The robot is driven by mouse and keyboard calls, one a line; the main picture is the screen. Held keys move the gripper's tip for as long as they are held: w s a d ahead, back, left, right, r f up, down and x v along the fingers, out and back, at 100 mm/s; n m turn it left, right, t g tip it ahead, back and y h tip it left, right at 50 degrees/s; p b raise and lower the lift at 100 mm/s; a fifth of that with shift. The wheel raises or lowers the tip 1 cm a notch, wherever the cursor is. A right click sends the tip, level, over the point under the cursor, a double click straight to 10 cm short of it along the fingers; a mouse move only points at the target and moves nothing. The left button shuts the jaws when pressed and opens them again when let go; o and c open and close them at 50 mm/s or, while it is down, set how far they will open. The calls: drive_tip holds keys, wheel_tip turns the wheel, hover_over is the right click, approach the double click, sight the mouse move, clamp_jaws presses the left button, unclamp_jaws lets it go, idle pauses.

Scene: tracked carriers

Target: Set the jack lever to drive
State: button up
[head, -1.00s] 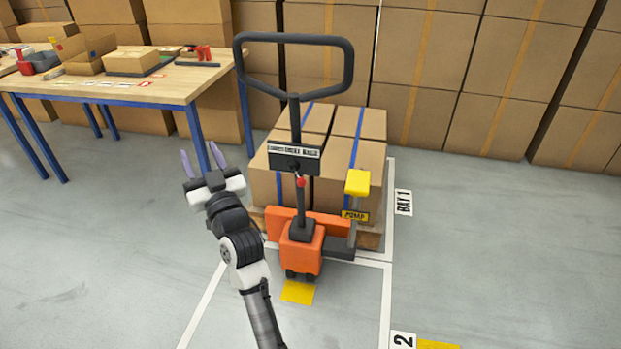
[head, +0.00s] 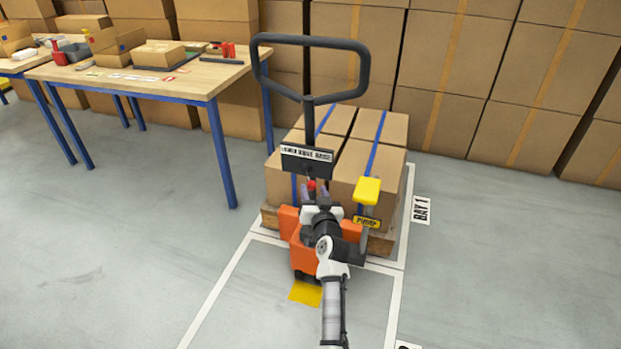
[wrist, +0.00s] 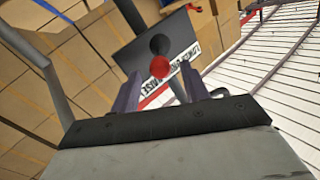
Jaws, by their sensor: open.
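The orange pallet jack (head: 290,220) stands in the floor bay, with a black loop handle (head: 310,42) at its top. A black plate (head: 306,160) on its column carries a white label reading lower, drive and raise. The jack lever shows as a small red knob (head: 311,185) just below the plate. In the wrist view the red knob (wrist: 159,67) lies ahead, between the two fingers in the picture. My gripper (head: 320,188) is open in front of the column, close to the knob. I cannot tell whether it touches it. The lever's setting is not clear.
A yellow pump pedal (head: 367,190) stands right of the column. Cartons (head: 365,165) on a pallet are behind the jack. A wooden workbench (head: 150,90) with boxes is at left. Stacked cartons line the back. The floor at right is clear.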

sight(310, 180)
drive_tip(key=x, duration=0.5)
drive_tip(key=shift+w+p, duration=0.3)
clamp_jaws()
